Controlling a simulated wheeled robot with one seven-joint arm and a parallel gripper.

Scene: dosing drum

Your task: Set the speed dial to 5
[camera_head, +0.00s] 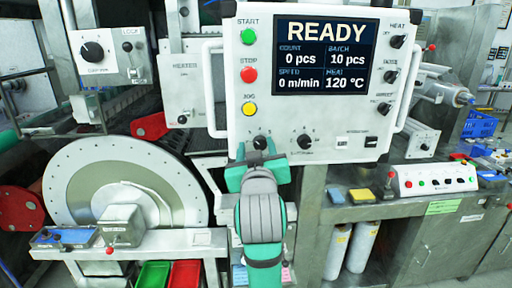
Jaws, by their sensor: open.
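The white control panel (315,112) hangs upright at the centre. Its screen (320,55) reads READY, 0 pcs, batch 10 pcs, speed 0 m/min and heat 120 °C. Two black dials sit along its lower edge: a left dial (260,142) and a right dial (304,141) with marks around it. Their labels are too small or covered to read, so I cannot tell which is the speed dial. My teal and grey gripper (257,155) is open just below the left dial, its fingers overlapping the panel's lower edge. I cannot tell whether they touch the dial.
Green START (248,36), red STOP (249,74) and yellow JOG (249,109) buttons line the panel's left side. Several HEAT-side knobs (397,41) line its right. Handles (212,92) flank it. A large drum (125,185) stands left; a button box (435,181) lies right.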

